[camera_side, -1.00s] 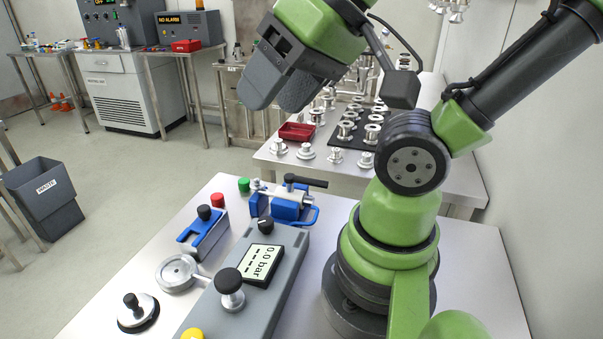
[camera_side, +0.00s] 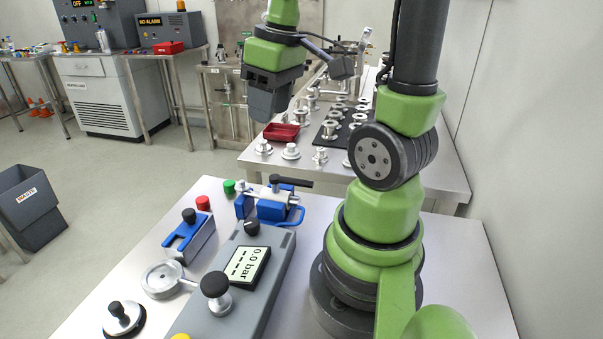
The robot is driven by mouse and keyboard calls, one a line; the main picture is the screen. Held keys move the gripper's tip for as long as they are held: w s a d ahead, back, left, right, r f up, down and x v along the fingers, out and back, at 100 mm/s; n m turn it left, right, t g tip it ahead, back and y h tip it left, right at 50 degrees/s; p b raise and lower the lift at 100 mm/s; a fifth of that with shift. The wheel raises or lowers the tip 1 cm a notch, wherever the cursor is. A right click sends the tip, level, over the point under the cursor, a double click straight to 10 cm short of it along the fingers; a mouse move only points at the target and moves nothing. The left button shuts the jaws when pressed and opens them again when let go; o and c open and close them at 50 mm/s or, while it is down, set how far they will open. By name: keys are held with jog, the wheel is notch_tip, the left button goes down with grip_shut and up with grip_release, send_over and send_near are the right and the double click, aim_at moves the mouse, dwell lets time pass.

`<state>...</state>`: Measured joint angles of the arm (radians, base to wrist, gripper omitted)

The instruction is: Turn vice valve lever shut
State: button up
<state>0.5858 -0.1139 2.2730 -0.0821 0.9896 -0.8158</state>
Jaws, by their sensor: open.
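The blue and silver vice (camera_side: 268,207) stands at the back of the near table. A black lever (camera_side: 295,182) sits on top of it and points to the right, roughly level. A blue loop-shaped handle sticks out at the vice's lower right. My gripper (camera_side: 268,113) hangs above and behind the vice, pointing down, clear of the lever. It is open; its dark fingers overlap in this view and nothing shows between them.
A grey gauge unit (camera_side: 205,308) reading 0.0 bar lies in front of the vice. Red (camera_side: 203,202) and green (camera_side: 229,186) buttons and a blue clamp block (camera_side: 190,238) stand left. A back table holds a red tray (camera_side: 281,132) and several metal fittings.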

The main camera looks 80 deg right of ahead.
jog(key=n+g+y, duration=0.1)
jog(key=g+y, duration=0.1)
send_near(292, 182)
jog(key=s+r, duration=0.1)
jog(key=r, duration=0.1)
jog(key=shift+n, duration=0.3)
jog(key=x, duration=0.6)
jog(key=d+x, duration=0.1)
jog(key=x, duration=0.3)
jog(key=shift+s+f, duration=0.25)
jog(key=shift+s, duration=0.15)
jog(key=shift+c, duration=0.5)
grip_shut()
